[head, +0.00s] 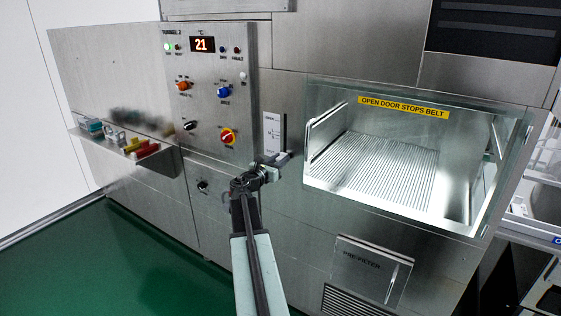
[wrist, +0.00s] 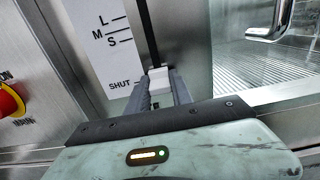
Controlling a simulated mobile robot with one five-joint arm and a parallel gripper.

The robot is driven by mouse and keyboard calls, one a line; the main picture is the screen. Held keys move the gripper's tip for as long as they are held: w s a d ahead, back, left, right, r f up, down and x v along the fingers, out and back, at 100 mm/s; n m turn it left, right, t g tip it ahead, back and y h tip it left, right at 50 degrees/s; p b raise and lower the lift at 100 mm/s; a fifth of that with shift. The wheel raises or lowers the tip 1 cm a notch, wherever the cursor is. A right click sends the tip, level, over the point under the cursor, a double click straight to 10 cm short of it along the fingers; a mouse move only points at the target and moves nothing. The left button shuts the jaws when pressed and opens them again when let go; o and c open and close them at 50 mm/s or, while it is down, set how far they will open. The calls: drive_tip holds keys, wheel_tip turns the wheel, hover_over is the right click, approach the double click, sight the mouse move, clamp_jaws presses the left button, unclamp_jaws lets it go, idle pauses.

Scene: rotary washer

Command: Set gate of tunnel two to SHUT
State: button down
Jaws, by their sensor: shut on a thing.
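The gate scale (head: 272,133) is a white upright plate beside a dark slot, left of the glass door. In the wrist view the scale plate (wrist: 103,38) reads L, M, S and, lowest, SHUT. A pale slider block (wrist: 158,74) sits in the slot about level with the SHUT mark. My gripper (head: 271,165) is at the bottom of the scale in the head view. In the wrist view my gripper (wrist: 161,82) is shut on the slider block, with one finger on each side. The fingers hide part of the block.
A control panel (head: 211,90) with a red "21" display, several knobs and a red-and-yellow main switch (head: 228,136) stands left. The glass door (head: 400,130) is right, over a ribbed belt. A shelf of small items (head: 155,150) is far left. Green floor is clear.

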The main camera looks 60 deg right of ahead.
drive_tip(key=c, duration=1.1)
unclamp_jaws()
drive_tip(key=shift+f, duration=0.1)
drive_tip(key=a, duration=0.7)
drive_tip(key=shift+a, duration=0.4)
